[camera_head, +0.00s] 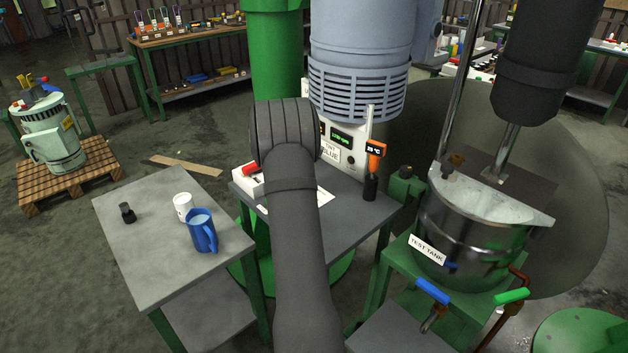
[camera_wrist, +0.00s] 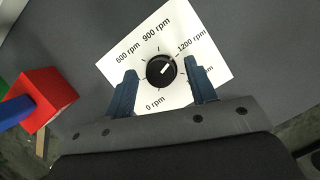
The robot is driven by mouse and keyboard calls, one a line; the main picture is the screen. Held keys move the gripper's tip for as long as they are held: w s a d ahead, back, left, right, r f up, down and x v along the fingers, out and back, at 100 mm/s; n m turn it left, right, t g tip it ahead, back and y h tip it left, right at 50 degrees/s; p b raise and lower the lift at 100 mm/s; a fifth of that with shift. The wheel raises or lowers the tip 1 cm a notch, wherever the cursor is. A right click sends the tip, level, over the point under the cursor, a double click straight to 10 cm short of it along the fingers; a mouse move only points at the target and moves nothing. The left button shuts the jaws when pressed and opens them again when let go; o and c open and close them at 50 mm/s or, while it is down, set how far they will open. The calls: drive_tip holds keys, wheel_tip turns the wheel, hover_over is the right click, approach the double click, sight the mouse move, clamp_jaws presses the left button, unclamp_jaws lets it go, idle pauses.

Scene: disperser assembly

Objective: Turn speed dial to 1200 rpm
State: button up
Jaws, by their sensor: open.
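The speed dial (camera_wrist: 161,71) is a round black knob on a white scale card (camera_wrist: 188,30) in the wrist view. Its white pointer line is tilted to the upper right, toward the 1200 rpm mark. The card shows 0, 600, 900 and 1200 rpm; another label is hidden behind the right finger. My gripper (camera_wrist: 161,88) is open, with one blue finger on each side of the dial and gaps to it. In the head view my arm hides the dial and the gripper, and part of the white card (camera_head: 325,196) shows beside it.
A red block with a blue bar (camera_wrist: 40,100) lies left of the card in the wrist view. In the head view, a blue jug (camera_head: 202,232) and white cup (camera_head: 182,205) stand on the left table. The metal test tank (camera_head: 470,230) stands on the right.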

drive_tip(key=n+t, duration=0.1)
drive_tip(key=n, duration=0.2)
drive_tip(key=n+t+y, duration=0.1)
drive_tip(key=n, duration=0.2)
drive_tip(key=shift+s+d+n+y, duration=0.15)
drive_tip(key=shift+s+n+y, duration=0.05)
drive_tip(key=shift+n+y, duration=0.1)
drive_tip(key=v, duration=1.8)
drive_tip(key=s+d+f+m+t+y, duration=0.2)
drive_tip(key=s+d+m, duration=0.1)
drive_tip(key=m, duration=1)
drive_tip(key=s+d+f+m+t+y, duration=0.2)
drive_tip(key=s+d+m+t, duration=0.1)
drive_tip(key=m, duration=1)
drive_tip(key=shift+s+d+f+m+y, duration=0.3)
drive_tip(key=shift+s+d, duration=0.05)
drive_tip(key=shift+d, duration=0.2)
drive_tip(key=shift+w, duration=0.1)
